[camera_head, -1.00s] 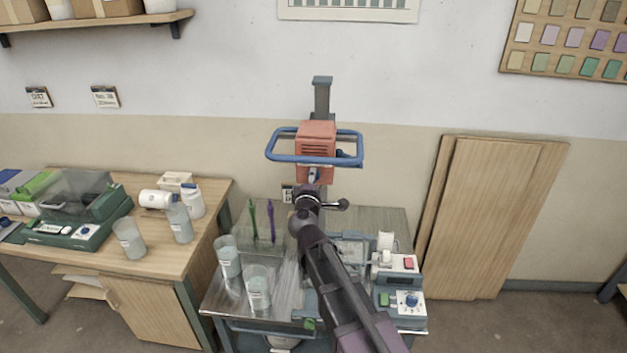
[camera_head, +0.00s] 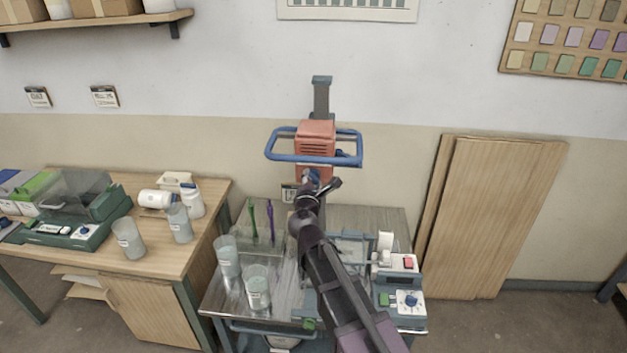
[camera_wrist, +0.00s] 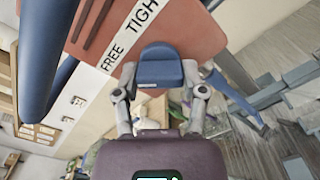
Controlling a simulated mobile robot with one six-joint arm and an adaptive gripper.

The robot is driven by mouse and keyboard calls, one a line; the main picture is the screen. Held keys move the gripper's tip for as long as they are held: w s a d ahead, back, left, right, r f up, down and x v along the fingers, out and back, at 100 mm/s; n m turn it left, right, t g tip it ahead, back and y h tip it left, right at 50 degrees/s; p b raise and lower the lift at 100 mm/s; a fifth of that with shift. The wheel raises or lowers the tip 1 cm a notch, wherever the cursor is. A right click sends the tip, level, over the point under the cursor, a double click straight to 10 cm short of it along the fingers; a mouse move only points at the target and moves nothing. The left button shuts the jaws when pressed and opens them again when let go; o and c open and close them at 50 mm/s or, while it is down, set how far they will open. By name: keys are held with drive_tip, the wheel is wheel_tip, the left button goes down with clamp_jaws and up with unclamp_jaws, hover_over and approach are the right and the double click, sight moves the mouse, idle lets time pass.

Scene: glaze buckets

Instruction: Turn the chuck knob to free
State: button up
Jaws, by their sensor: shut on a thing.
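The chuck knob (camera_wrist: 160,68) is a blue block on the lower part of the orange mixer head, large in the wrist view. A white label strip (camera_wrist: 128,35) beside it reads FREE and TIGH, the rest cut off. My gripper (camera_wrist: 158,82) is shut on the knob, one finger on each side of it. In the head view the orange mixer head (camera_head: 315,135) is on a grey post, and my gripper (camera_head: 312,184) is at its underside. My arm and gripper largely hide the knob there.
A blue guard bar (camera_head: 313,158) runs around the mixer head, close to my gripper. The metal table (camera_head: 225,303) below holds cups (camera_head: 257,287), green and purple stirrers and a control box (camera_head: 408,301). A wooden bench (camera_head: 150,265) stands at left.

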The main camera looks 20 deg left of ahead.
drive_tip(key=shift+w+n, duration=0.1)
drive_tip(key=shift+n, duration=0.2)
drive_tip(key=o, duration=1.1)
drive_tip(key=shift+o, duration=0.2)
drive_tip(key=v, duration=1.2)
drive_tip(key=shift+d, duration=0.1)
